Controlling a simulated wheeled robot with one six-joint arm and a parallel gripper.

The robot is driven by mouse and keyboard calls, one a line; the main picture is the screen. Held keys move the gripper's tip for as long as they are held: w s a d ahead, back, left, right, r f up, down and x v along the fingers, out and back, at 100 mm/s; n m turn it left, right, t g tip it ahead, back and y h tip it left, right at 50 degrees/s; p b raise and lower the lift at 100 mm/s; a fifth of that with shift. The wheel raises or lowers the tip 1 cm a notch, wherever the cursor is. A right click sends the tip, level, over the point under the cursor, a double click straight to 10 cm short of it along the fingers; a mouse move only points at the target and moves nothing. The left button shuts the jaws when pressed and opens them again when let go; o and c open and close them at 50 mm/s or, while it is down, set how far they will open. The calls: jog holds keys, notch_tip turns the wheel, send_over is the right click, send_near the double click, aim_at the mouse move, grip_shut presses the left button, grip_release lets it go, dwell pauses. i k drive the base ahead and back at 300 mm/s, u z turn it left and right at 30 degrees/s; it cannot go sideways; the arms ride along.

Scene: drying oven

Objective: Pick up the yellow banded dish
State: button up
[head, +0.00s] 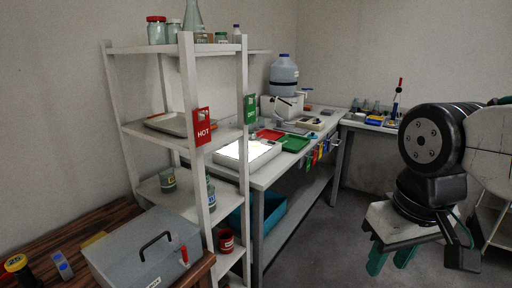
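A small glass dish with a yellow band (168,183) stands upright on the middle-lower board of the white shelf rack, left of the front post. My gripper (390,258) hangs at the right of the head view, over the floor and far from the rack. Its two teal fingers point down and stand apart with nothing visible between them. A similar dish with a blue band (211,200) stands on the same board, partly hidden by the post. A red banded dish (226,242) sits lower down.
The white rack (187,130) has posts bearing a red HOT sign (202,127) and a green sign (250,109). A grey handled box (145,255) stands before it on a wooden table. A workbench (270,172) with trays stands behind. The floor (325,240) between bench and gripper is clear.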

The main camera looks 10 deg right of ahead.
aim_at(254, 145)
jog(key=z, duration=0.45)
jog(key=i, duration=1.75)
jog(key=z, duration=0.3)
